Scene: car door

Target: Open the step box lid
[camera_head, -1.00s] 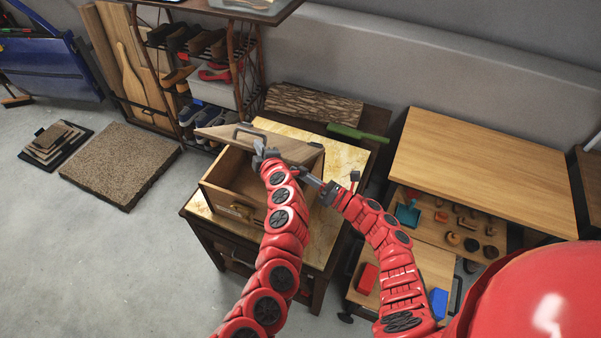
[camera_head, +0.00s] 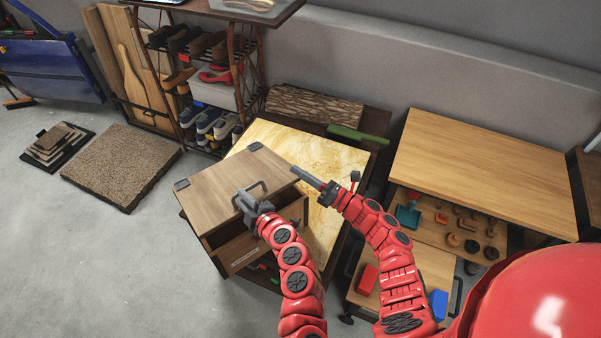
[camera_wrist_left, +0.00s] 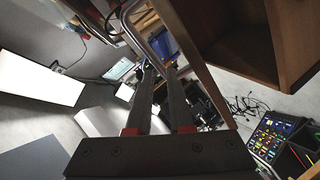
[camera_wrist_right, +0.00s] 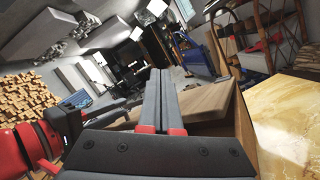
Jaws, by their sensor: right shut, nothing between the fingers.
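The step box (camera_head: 262,243) sits on the yellow stone-topped table; its wooden lid (camera_head: 212,195) is partly raised, with a dark gap between lid and front panel. The lid has a grey handle (camera_head: 262,184) near its front edge and grey corner pieces at its far side. My left gripper (camera_head: 246,203) is at the handle; in the left wrist view the metal handle bar (camera_wrist_left: 127,18) runs between its narrowly parted fingers (camera_wrist_left: 160,80). My right gripper (camera_head: 297,171) is shut and empty beside the lid's right corner; it also shows in the right wrist view (camera_wrist_right: 160,80).
The yellow tabletop (camera_head: 335,165) is clear right of the box. A green-handled tool (camera_head: 357,133) and a bark-edged board (camera_head: 312,105) lie behind. A shoe rack (camera_head: 205,75) stands at the back, and a wooden table (camera_head: 485,165) stands to the right.

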